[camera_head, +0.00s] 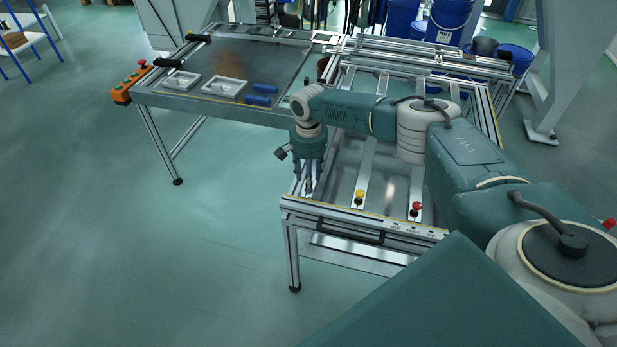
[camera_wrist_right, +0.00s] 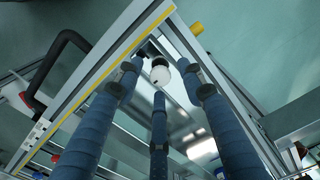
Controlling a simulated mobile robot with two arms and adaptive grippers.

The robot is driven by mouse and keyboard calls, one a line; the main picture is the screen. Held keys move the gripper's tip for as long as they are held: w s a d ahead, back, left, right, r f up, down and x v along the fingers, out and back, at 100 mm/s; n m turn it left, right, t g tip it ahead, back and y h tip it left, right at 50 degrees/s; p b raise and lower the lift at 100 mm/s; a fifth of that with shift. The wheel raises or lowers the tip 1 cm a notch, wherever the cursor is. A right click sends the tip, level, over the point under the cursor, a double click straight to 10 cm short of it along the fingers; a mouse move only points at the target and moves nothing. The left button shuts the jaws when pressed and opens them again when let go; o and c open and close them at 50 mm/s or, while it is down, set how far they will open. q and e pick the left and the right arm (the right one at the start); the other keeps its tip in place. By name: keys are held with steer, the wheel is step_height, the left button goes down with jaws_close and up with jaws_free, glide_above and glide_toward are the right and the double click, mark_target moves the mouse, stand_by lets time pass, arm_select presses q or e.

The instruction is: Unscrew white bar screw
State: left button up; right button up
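In the right wrist view, a white round screw head (camera_wrist_right: 160,72) sits near the corner of the metal frame. My right gripper (camera_wrist_right: 158,76) has three blue fingers spread around it, with gaps visible between the fingertips and the white head. The right gripper is open. In the head view the right gripper (camera_head: 309,184) points down at the front left corner of the panel fixture (camera_head: 340,216), and the white screw cannot be made out there behind the fingers. My left gripper is not in view.
A yellow knob (camera_head: 359,195) and a red knob (camera_head: 417,206) stand on bars along the fixture's front, right of the gripper. A black handle (camera_head: 349,232) runs along the front edge. A second table with trays (camera_head: 223,88) stands behind left. The floor at left is clear.

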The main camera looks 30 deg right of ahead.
jaws_close()
